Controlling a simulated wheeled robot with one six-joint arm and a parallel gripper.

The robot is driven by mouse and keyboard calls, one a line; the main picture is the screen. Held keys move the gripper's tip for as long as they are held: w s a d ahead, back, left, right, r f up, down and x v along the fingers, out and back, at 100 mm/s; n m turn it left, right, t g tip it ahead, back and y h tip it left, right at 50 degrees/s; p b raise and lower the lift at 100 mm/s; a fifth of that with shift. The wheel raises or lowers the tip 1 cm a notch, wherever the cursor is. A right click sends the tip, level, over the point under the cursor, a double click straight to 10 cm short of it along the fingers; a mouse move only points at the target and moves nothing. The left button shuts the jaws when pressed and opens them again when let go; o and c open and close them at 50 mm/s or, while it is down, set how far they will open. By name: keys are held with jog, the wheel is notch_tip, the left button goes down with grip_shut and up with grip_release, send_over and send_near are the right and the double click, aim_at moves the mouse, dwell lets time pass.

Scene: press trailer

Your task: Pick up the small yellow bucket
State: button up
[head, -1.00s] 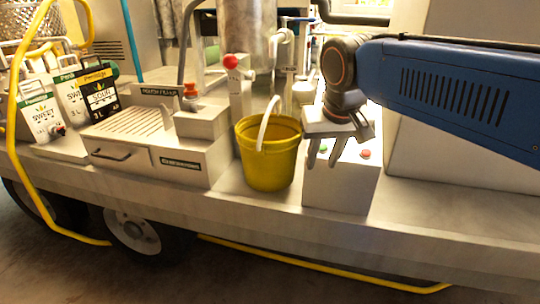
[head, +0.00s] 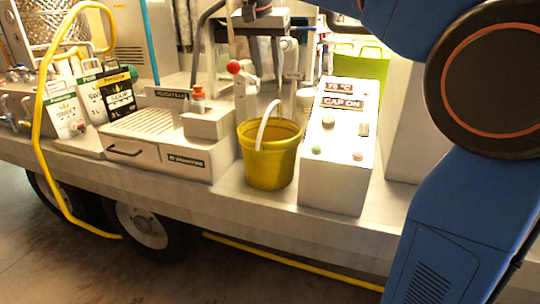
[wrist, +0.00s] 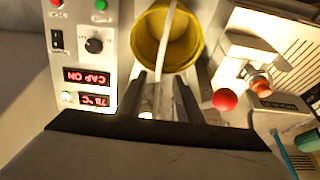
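The small yellow bucket (head: 268,162) stands upright on the trailer's pale deck in the head view, its white handle raised over the opening. In the wrist view the bucket (wrist: 150,42) is at the top centre, seen into from above, with the handle crossing it. My gripper (head: 265,75) is above and behind the bucket in the head view, fingers pointing down. The wrist view shows my gripper's two dark fingers (wrist: 161,85) apart with nothing clearly held between them. The fingers appear near the bucket's rim in that picture, but contact cannot be told.
A white control box (head: 338,150) with displays and buttons stands close to the bucket's right. A drip tray unit (head: 155,140) is on the left. A red-knobbed valve (head: 236,68) rises behind the bucket. A green container (head: 360,65) stands behind the box.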

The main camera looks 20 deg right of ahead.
jog(key=x, duration=1.1)
jog(key=shift+s, duration=0.1)
jog(key=x, duration=0.6)
jog(key=shift+w, duration=0.2)
jog(key=shift+d, duration=0.1)
grip_shut()
